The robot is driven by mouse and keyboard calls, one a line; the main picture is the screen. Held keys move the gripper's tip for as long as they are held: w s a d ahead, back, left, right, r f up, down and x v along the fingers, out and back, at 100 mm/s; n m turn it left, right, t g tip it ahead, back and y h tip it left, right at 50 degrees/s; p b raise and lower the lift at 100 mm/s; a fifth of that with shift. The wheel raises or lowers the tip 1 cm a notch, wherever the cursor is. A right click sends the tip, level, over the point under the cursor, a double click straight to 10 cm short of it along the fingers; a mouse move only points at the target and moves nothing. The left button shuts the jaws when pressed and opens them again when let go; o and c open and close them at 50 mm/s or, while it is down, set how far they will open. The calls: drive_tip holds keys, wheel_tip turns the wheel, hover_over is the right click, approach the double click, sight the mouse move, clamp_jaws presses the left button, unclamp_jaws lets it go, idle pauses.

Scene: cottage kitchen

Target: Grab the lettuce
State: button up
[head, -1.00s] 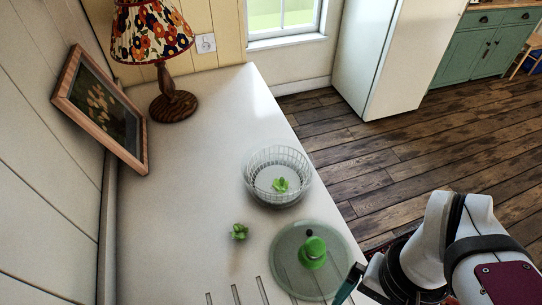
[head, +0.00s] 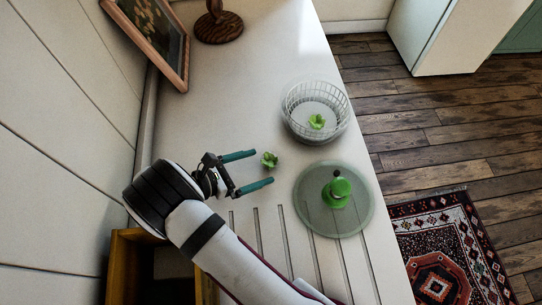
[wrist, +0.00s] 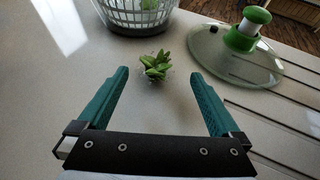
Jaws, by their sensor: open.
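A small green leafy lettuce piece (head: 269,159) lies on the white counter. It also shows in the wrist view (wrist: 155,66), just beyond the fingertips and roughly centred between them. My gripper (head: 264,168) is open and empty, its two teal fingers spread and pointing at the lettuce; it also fills the lower part of the wrist view (wrist: 160,82). A second green leafy piece (head: 317,121) is inside the white wire basket (head: 338,90) farther back on the counter.
A round glass lid with a green knob (head: 310,205) lies to the right of my gripper. Grooves run along the counter in front. A picture frame (head: 178,62) leans on the left wall, and a lamp base (head: 218,28) stands at the back.

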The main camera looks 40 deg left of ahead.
sight(263, 163)
drive_tip(key=x, duration=0.5)
drive_tip(key=shift+w+a, duration=0.2)
drive_tip(key=c, duration=0.8)
